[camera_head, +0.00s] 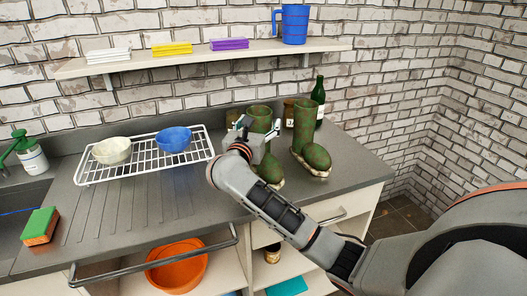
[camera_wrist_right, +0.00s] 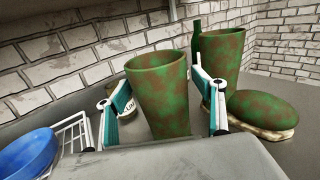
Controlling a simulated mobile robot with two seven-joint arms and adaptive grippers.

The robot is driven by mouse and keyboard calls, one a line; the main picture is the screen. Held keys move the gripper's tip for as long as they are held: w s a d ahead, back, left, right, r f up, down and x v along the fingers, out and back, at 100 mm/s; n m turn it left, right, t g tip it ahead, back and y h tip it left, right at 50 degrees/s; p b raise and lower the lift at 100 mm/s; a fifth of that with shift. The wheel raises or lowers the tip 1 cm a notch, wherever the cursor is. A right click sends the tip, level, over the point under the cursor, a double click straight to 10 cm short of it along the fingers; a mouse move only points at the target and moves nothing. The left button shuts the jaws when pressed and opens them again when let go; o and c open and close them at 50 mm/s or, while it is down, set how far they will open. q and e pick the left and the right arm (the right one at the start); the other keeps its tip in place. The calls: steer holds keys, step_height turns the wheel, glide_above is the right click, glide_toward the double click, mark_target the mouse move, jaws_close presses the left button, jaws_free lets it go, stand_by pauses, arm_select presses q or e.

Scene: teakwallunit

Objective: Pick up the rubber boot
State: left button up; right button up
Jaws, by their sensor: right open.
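Two green-and-brown mottled rubber boots stand upright on the grey counter. The left boot (camera_head: 261,120) is partly hidden in the head view by my right gripper (camera_head: 252,137) and wrist. In the right wrist view, this boot's shaft (camera_wrist_right: 160,95) rises between my gripper's two spread fingers, which are open on either side of it. I cannot tell whether either finger touches it. The other boot (camera_head: 308,140) stands just to the right, and also shows in the wrist view (camera_wrist_right: 225,60) behind the right finger. My left gripper is not in view.
A dark green bottle (camera_head: 319,102) and a brown jar (camera_head: 289,112) stand behind the boots. A white wire rack (camera_head: 95,170) with a cream bowl (camera_head: 111,150) and blue bowl (camera_head: 174,139) lies to the left. A shelf (camera_head: 200,56) runs above.

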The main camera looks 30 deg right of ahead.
steer(key=c, duration=1.6)
steer(key=shift+c, duration=1.4)
steer(key=shift+r, duration=0.1)
